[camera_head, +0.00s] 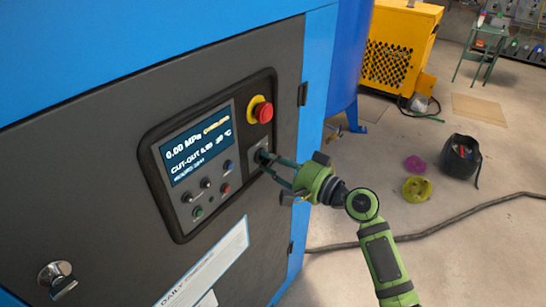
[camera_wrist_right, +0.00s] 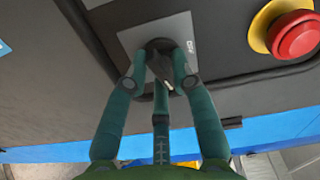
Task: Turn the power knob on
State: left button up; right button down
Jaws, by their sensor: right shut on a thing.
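The power knob (camera_wrist_right: 160,52) is a dark round knob on a grey plate (camera_wrist_right: 185,35) in the control panel. In the head view the knob (camera_head: 262,156) is mostly hidden by my fingers, below the red emergency button. My right gripper (camera_head: 268,162) reaches it from the right. In the wrist view my right gripper (camera_wrist_right: 160,75) has its green fingers closed around the knob, with a light pointer mark showing between them. The lettering on the plate is too small to read surely. My left gripper is not in view.
The red emergency button (camera_head: 263,112) on its yellow collar sits just above the knob. The display (camera_head: 198,145) and several small buttons are to the left. A key lock (camera_head: 56,277) is at lower left. A black bag (camera_head: 460,158) and a cable (camera_head: 450,226) lie on the floor.

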jog(key=m, duration=0.1)
jog(key=m+p, duration=0.1)
jog(key=m, duration=0.1)
jog(key=shift+s+f, duration=0.1)
jog(key=shift+f, duration=0.3)
jog(key=c, duration=1.2)
grip_release()
jog(key=shift+s+d+r, duration=0.1)
jog(key=shift+d+r, duration=0.05)
jog(key=shift+r, duration=0.05)
jog(key=v, duration=1.1)
jog(key=shift+s+d, duration=0.15)
jog(key=shift+d, duration=0.1)
jog(key=shift+f, duration=0.1)
